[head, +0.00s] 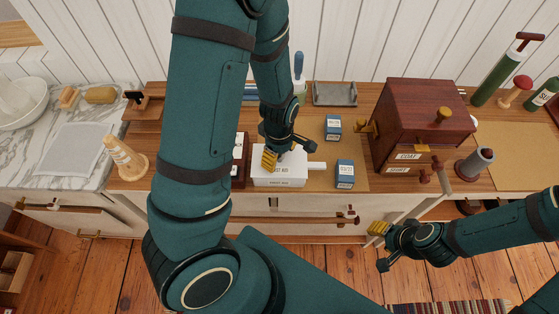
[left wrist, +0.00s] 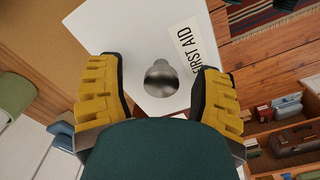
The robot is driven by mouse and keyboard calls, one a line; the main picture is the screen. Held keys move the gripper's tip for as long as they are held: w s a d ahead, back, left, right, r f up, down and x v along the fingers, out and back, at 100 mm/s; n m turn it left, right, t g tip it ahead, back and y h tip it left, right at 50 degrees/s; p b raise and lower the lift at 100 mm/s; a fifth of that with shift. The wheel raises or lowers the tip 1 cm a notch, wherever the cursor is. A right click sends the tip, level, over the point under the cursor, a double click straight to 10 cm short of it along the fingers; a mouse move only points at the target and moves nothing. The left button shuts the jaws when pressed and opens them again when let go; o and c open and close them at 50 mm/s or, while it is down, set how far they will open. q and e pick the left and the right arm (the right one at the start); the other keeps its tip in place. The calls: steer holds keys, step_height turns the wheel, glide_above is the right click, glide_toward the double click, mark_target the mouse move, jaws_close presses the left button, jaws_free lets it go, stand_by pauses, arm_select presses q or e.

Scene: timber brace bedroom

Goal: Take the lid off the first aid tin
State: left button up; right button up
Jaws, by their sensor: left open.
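The white first aid tin (head: 280,182) stands on the cabinet top, with its lettered label partly hidden in the head view. In the left wrist view its white lid (left wrist: 140,25) carries a FIRST AID label and a round grey metal knob (left wrist: 161,75). My left gripper (head: 285,150) is over the tin, pointing down. In the left wrist view its yellow-padded fingers (left wrist: 163,92) are open on either side of the knob, with gaps to both sides. My right gripper (head: 378,246) is empty, with its fingers apart, in front of the cabinet.
Blue-and-white boxes (head: 345,174) stand right of the tin. A dark red wooden chest (head: 424,118) stands farther right, and a grey tray (head: 335,93) lies at the back. My left arm hides part of the top.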

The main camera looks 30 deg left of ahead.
arm_select(q)
steer(key=shift+f, duration=0.4)
jaws_close()
